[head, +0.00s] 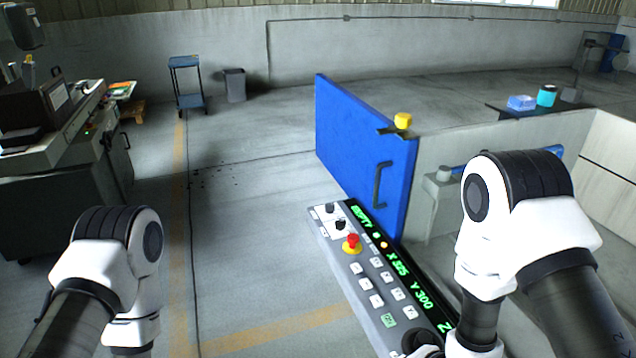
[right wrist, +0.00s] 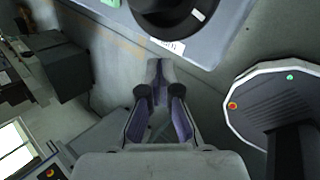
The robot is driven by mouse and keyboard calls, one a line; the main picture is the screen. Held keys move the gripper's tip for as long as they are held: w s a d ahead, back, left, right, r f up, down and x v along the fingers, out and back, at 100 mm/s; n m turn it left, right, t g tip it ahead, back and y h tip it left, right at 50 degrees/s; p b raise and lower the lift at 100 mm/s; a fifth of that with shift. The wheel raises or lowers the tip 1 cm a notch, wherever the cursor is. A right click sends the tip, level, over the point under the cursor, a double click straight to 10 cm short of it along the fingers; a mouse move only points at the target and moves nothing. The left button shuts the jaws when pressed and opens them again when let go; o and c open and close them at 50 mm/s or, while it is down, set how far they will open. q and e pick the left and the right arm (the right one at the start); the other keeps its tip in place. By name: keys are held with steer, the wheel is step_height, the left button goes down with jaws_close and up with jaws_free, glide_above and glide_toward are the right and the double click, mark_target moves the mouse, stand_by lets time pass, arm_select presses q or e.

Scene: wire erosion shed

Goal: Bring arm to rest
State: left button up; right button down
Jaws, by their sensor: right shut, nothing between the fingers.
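My right arm (head: 515,215) comes in at the right of the head view, bent over the lower end of a slanted control panel (head: 375,270). Its gripper is not visible there. In the right wrist view my right gripper (right wrist: 158,75) is shut and empty, its fingers together below a black rotary knob (right wrist: 172,12) on the panel edge. I cannot tell whether the tips touch anything. My left arm (head: 110,260) is at the lower left of the head view, and its gripper is out of view.
A blue door (head: 355,150) with a dark handle stands behind the panel. The panel carries a red stop button (head: 352,243) and green lit text. A workbench (head: 60,150) is at left; a blue trolley (head: 187,85) and grey bin (head: 234,85) are far back. Open floor lies between.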

arm_select(q)
step_height(320, 180, down, 3)
steer(key=b, duration=0.2)
steer(key=shift+s+r+b, duration=0.1)
steer(key=shift+r+b, duration=0.1)
steer(key=shift+b, duration=0.1)
arm_select(e)
steer(key=s+d+f+m+g+h, duration=0.1)
steer(key=s+d+f+m+g, duration=0.1)
steer(key=s+m, duration=0.5)
steer(key=s+d+f+m+g+h, duration=0.1)
steer(key=s+d+f+m+g, duration=0.1)
steer(key=s+f+m, duration=0.3)
steer(key=s+d+f+m+g, duration=0.2)
steer(key=s+d+f+m, duration=0.1)
steer(key=s+m, duration=0.7)
steer(key=m, duration=0.3)
steer(key=shift+f+g+h, duration=0.3)
steer(key=shift+f+h, duration=0.1)
arm_select(q)
steer(key=shift+s+r, duration=0.1)
steer(key=shift+s, duration=0.05)
arm_select(e)
steer(key=shift+s, duration=0.15)
arm_select(q)
steer(key=shift+c, duration=0.3)
arm_select(e)
steer(key=c, duration=1.8)
jaws_free()
steer(key=shift+c, duration=0.2)
